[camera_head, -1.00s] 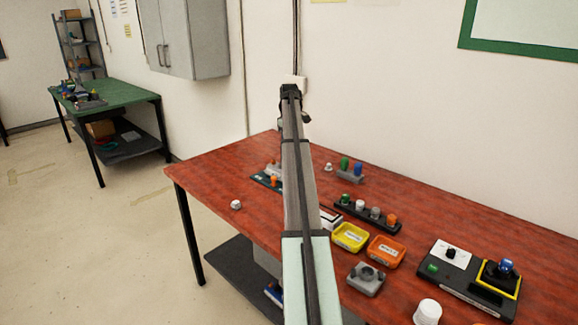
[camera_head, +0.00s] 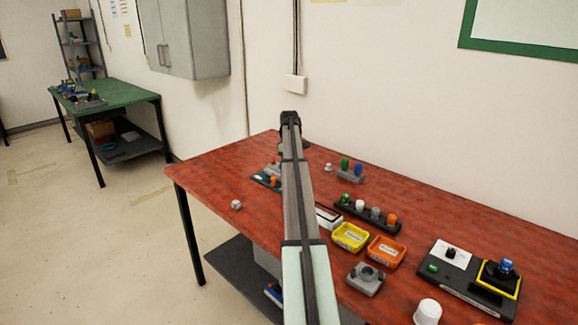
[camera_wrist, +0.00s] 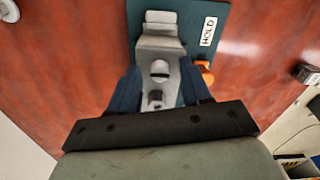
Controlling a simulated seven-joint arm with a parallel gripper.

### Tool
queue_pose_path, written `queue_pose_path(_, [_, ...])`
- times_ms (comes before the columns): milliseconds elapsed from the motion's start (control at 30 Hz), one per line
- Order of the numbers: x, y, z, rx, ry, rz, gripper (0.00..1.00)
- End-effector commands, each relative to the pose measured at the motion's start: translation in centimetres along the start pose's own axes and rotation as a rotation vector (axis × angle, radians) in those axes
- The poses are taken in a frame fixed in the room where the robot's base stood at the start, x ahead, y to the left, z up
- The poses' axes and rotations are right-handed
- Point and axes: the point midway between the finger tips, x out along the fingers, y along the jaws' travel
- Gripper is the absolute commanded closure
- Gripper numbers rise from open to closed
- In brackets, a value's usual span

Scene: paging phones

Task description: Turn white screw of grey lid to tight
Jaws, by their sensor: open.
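In the wrist view, a teal plate with a HOLD label (camera_wrist: 208,31) bears a grey fixture (camera_wrist: 160,43). A pale round piece (camera_wrist: 159,69), perhaps the white screw on the grey lid, stands in its middle, with a darker stub (camera_wrist: 155,98) closer to me. My gripper (camera_wrist: 160,85) is open; its dark blue fingers are on either side of this grey part. I cannot tell whether they touch it. In the head view the plate (camera_head: 262,180) is partly hidden by my arm.
On the red table (camera_head: 215,180), a black rack (camera_head: 385,221) of coloured knobs, a yellow tray (camera_head: 334,244), an orange tray (camera_head: 372,258) and a grey block (camera_head: 378,290) lie right of my arm. A small white piece (camera_head: 236,205) lies left, with free table around it.

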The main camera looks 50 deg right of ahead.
Motion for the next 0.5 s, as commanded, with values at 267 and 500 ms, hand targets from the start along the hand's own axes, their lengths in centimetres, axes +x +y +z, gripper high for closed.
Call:
queue_pose_path(267, [-0.04,0.0,0.0,0.0,0.0,0.0,0.68])
queue_pose_path(500, [-0.04,0.0,0.0,0.0,0.0,0.0,0.91])
